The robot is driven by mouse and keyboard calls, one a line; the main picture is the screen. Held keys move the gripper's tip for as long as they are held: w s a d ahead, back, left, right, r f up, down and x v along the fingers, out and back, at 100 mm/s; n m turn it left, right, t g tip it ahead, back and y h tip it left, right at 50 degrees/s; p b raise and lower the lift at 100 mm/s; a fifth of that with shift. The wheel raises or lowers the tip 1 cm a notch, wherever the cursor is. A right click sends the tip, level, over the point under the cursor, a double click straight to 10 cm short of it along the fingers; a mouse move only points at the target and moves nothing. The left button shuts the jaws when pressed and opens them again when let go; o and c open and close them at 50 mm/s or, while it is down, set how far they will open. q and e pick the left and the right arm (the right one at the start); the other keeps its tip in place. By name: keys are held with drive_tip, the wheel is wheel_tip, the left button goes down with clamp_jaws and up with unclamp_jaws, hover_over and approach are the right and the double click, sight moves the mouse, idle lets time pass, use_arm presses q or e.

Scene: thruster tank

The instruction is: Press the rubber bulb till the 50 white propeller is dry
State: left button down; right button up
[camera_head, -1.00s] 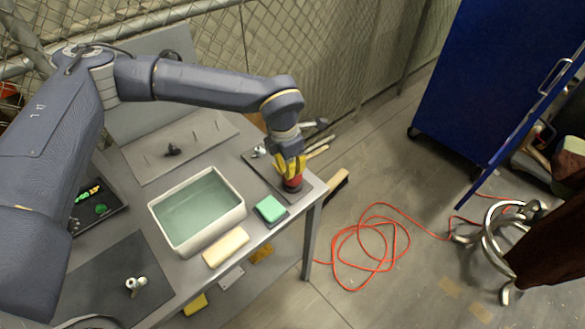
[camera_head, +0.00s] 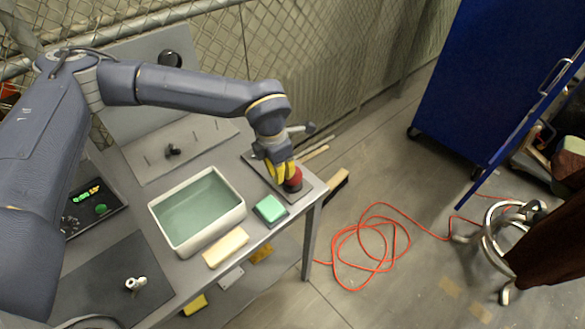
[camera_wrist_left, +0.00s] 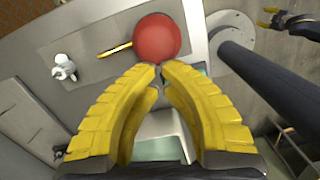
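The red rubber bulb (camera_head: 294,179) stands on a grey plate at the table's right end. It also shows in the wrist view (camera_wrist_left: 156,38), just beyond my fingertips. My left gripper (camera_head: 281,176) is beside the bulb, on its left. In the wrist view its yellow fingers (camera_wrist_left: 159,68) meet at the tips with nothing seen between them. A white propeller (camera_wrist_left: 64,68) lies left of the bulb in the wrist view; my arm hides it in the head view. Another white propeller (camera_head: 135,284) is on the dark mat.
A white tank of greenish liquid (camera_head: 237,221) stands mid-table. A green sponge (camera_head: 270,208) and a cream block (camera_head: 226,247) lie by the front edge. A dark panel with green lights (camera_head: 96,207) is at left. An orange cable (camera_head: 368,247) lies on the floor.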

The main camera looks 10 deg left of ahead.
use_arm(q)
drive_tip(key=shift+r, duration=0.1)
wheel_tip(320, 180, up, 12)
drive_tip(key=shift+s+a, duration=0.35)
drive_tip(key=shift+a, duration=0.1)
idle(0.9)
drive_tip(key=shift+w+d+f, duration=0.55)
drive_tip(key=shift+d+f, duration=0.15)
drive_tip(key=shift+f, duration=0.15)
drive_tip(key=shift+w+d+f, duration=0.55)
drive_tip(key=shift+d+f, duration=0.15)
drive_tip(key=shift+f, duration=0.15)
drive_tip(key=shift+w+d+f, duration=0.1)
drive_tip(key=shift+d+f, duration=0.05)
drive_tip(key=shift+f, duration=1.6)
drive_tip(key=shift+w+d+f, duration=0.1)
drive_tip(key=shift+f, duration=1.65)
drive_tip(key=shift+f, duration=0.15)
